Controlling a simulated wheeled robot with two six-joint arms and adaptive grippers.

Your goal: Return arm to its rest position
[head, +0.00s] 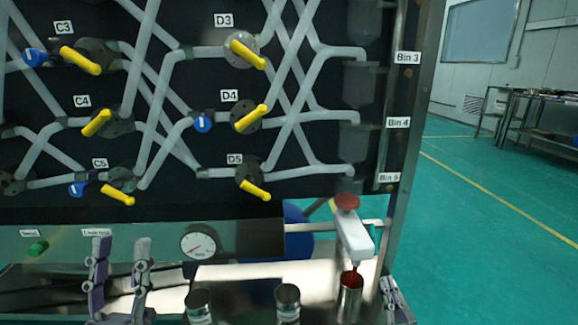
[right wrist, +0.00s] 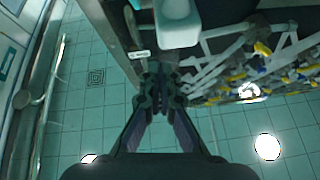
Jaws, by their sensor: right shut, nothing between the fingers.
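My left gripper (head: 121,262) stands upright at the lower left of the head view, in front of the machine's panel. Its two fingers are apart with nothing between them. My right gripper (head: 390,292) shows only in part at the lower right of the machine, beside a metal cup (head: 350,296) with red material in it. In the right wrist view my right gripper (right wrist: 161,92) has its fingers together and empty, above the tiled floor. A white spout (head: 354,236) with a red top sits over that cup; a red streak shows between them.
Two more metal cups (head: 199,304) (head: 287,304) stand at the front. The sieve panel with yellow-handled valves (head: 247,54) and pale pipes fills the back. A metal post (head: 408,150) edges it on the right. Green floor (head: 480,220) is open beyond, with a steel table (head: 545,115).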

